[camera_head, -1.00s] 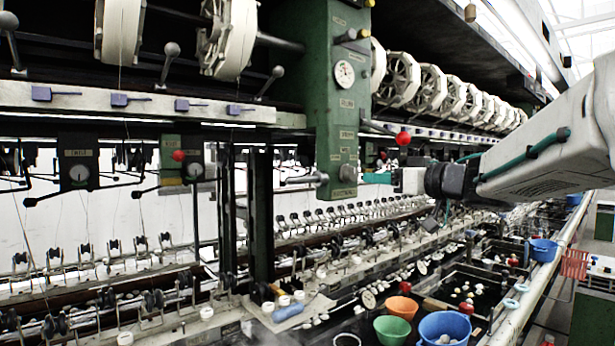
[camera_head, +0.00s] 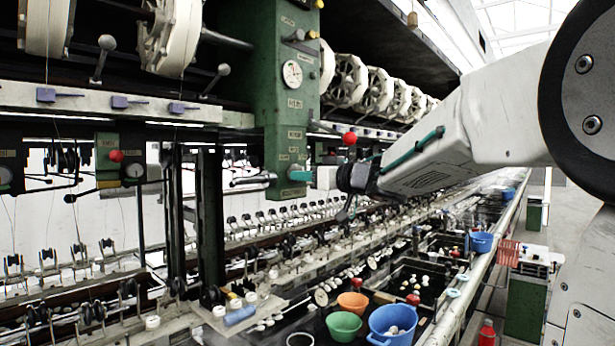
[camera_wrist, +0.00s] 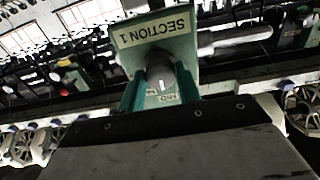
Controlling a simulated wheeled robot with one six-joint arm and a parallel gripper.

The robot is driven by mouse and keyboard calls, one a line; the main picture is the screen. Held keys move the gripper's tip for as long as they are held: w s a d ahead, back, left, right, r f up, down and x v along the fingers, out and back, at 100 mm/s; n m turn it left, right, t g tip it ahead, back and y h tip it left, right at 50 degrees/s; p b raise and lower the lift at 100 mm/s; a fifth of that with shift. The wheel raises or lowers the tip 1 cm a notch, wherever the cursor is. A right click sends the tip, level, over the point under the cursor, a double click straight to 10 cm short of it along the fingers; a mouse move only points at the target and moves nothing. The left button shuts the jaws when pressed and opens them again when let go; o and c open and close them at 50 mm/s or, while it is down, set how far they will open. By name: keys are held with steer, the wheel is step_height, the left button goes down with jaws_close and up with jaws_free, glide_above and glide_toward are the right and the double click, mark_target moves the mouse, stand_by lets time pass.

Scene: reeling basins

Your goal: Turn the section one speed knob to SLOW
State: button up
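The section one panel (camera_wrist: 152,32) is a teal plate lettered SECTION 1 in the wrist view. The grey speed knob (camera_wrist: 158,69) stands out from it. A white mark on the knob points toward a label reading MID (camera_wrist: 167,98). The teal fingers of my gripper (camera_wrist: 160,88) lie one on each side of the knob, very close to it. I cannot tell whether both touch it. In the head view my gripper (camera_head: 302,175) reaches the lower part of the green column (camera_head: 285,120); the knob is hidden there. No SLOW label is readable.
A red ball-ended lever (camera_head: 349,138) sticks out just above my gripper. A round gauge (camera_head: 292,74) sits higher on the column. Orange (camera_head: 353,302), green (camera_head: 343,327) and blue (camera_head: 393,322) bowls stand on the basins below. A floor aisle shows at the right.

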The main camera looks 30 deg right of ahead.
steer(key=shift+n, duration=4.4)
steer(key=o, duration=1)
steer(key=shift+d, duration=0.1)
steer(key=v, duration=0.7)
steer(key=shift+s+d+r, duration=0.1)
steer(key=shift+s, duration=0.2)
